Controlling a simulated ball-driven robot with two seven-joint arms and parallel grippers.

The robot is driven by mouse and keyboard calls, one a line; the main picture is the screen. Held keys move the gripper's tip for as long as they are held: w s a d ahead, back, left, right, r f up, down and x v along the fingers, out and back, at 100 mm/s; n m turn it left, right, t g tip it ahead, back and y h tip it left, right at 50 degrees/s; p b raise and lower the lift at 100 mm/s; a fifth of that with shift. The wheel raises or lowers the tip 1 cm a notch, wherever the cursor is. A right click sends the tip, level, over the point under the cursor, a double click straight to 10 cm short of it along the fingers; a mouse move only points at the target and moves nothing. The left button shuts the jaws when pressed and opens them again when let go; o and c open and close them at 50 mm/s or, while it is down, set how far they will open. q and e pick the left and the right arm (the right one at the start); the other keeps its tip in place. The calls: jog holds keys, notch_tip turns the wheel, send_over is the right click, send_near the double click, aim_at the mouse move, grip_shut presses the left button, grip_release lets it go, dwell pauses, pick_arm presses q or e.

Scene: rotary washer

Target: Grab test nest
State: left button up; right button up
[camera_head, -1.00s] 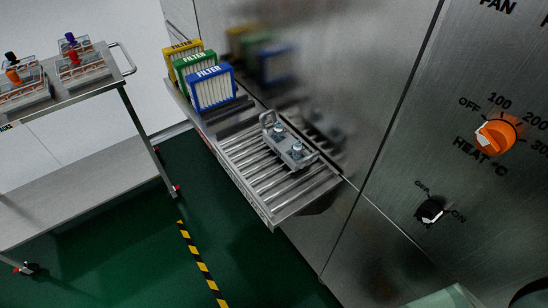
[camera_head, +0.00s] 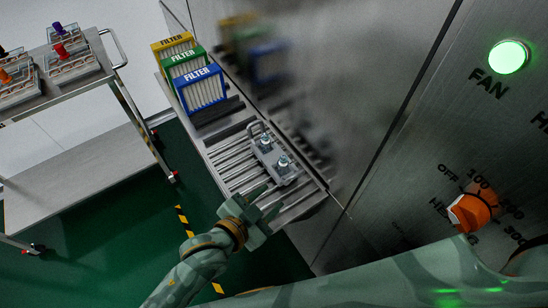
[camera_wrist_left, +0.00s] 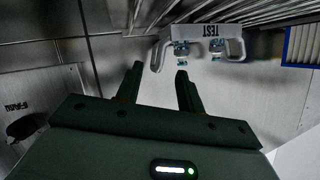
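The test nest (camera_head: 273,160) is a grey metal carrier with a loop handle and two small round glassy fittings, sitting on the roller shelf. In the left wrist view its label reads TEST (camera_wrist_left: 214,31), and it lies beyond my fingertips. My left gripper (camera_head: 270,199) is open and empty, near the front edge of the shelf, just short of the nest and apart from it. Its two spread fingers (camera_wrist_left: 159,72) also show in the left wrist view. My right gripper is not in view.
Yellow, green and blue filters (camera_head: 202,88) stand at the shelf's far end. The roller shelf (camera_head: 233,166) runs along a steel wall with a lit green FAN button (camera_head: 508,56) and an orange HEAT knob (camera_head: 473,208). A trolley (camera_head: 91,76) stands left.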

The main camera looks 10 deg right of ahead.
aim_at(286, 183)
pick_arm(q)
jog(key=x, duration=0.2)
jog(key=b+x, duration=0.1)
jog(key=x, duration=0.3)
jog(key=shift+w+d+r, duration=0.15)
jog(key=shift+w+d, duration=0.1)
jog(key=shift+a, duration=0.1)
grip_shut()
